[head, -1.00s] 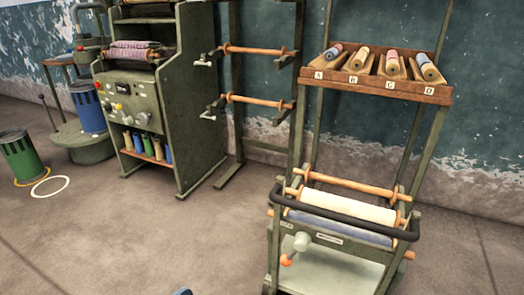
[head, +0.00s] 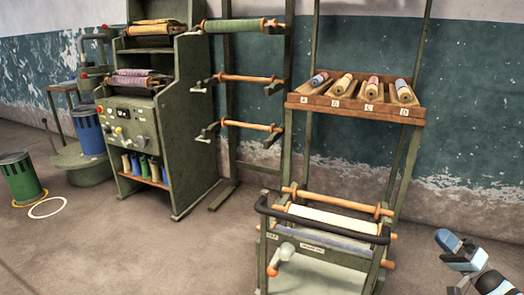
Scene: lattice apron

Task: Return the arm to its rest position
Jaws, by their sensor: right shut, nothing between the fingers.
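My right gripper (head: 450,243) shows at the lower right of the head view, with blue and grey parts. It is shut and empty. It is to the right of the cart with the cloth rolls, apart from it in the picture, with floor and wall behind it. The rest of my right arm is mostly cut off by the picture's edge. My left gripper is not in view.
A green cart (head: 320,272) with cloth rolls and a black handle stands left of the gripper. Above it is a wooden shelf (head: 350,107) with slots A to D holding rolls. A green machine (head: 190,120), roller rack (head: 232,150) and green bin (head: 20,180) stand farther left.

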